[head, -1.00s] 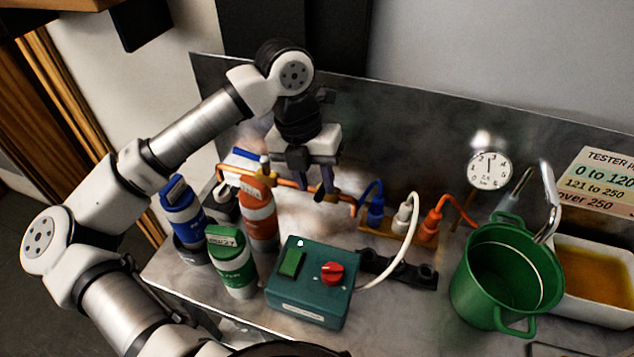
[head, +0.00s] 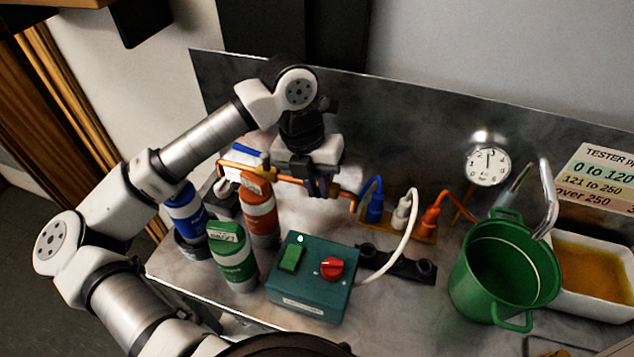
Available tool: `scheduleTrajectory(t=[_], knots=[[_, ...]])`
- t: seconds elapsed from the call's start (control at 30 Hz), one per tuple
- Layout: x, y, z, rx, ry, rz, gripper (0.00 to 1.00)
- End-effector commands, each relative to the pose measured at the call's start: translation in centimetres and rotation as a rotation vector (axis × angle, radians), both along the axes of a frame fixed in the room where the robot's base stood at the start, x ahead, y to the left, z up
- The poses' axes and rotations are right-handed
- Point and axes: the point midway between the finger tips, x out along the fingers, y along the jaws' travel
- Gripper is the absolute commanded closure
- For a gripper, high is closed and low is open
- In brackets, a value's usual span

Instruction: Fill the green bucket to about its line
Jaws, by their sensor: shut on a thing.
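The green bucket (head: 478,290) stands upright at the right of the steel counter, its handles at the rear and front. A curved silver spout (head: 549,195) reaches to its rear right rim. My gripper (head: 318,191) points down at the copper pipe (head: 290,178) behind the teal box, well left of the bucket. Its fingers are close together on a small part at the pipe, which they hide. A blue lever (head: 249,151) sits at the pipe's left end.
Blue (head: 184,212), orange (head: 260,215) and green (head: 233,258) bottles stand left of the teal switch box (head: 312,297). Coloured plugs (head: 402,214) with cables are right of my gripper. A white tray (head: 612,302) of amber liquid lies right of the bucket. A round gauge (head: 487,165) is behind.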

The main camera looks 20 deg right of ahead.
Motion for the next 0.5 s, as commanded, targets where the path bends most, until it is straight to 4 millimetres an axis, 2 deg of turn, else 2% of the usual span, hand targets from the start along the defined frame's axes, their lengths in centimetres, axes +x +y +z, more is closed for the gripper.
scheduleTrajectory(t=[0.27,0.5], knots=[[0.00,-0.03,-0.12,0.000,-0.002,0.020,1.00],[-0.12,-0.24,-0.46,0.001,-0.005,0.126,1.00]])
